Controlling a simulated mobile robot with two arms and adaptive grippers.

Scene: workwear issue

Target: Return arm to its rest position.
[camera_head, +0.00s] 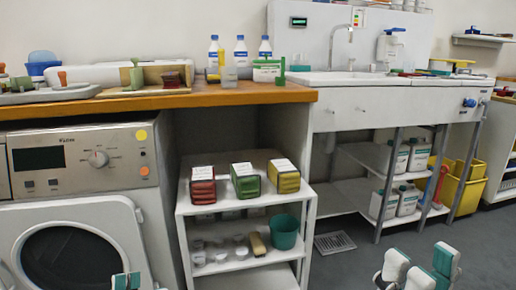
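My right gripper (420,268) shows at the bottom right, with white and teal fingers pointing up. Its fingers are spread with a gap between them, and nothing is seen held. It is in front of the grey floor, apart from the shelves and sink. My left gripper (126,281) shows only as teal and white fingertips at the bottom edge, in front of the washing machine. The rest of it is cut off, so its opening cannot be told.
A washing machine (112,210) stands left under a wooden counter (220,95). A white shelf unit (250,208) holds folded stacks and a teal bucket (284,232). A sink unit (385,105) and yellow bucket (465,185) stand right. Grey floor (370,262) is clear around my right gripper.

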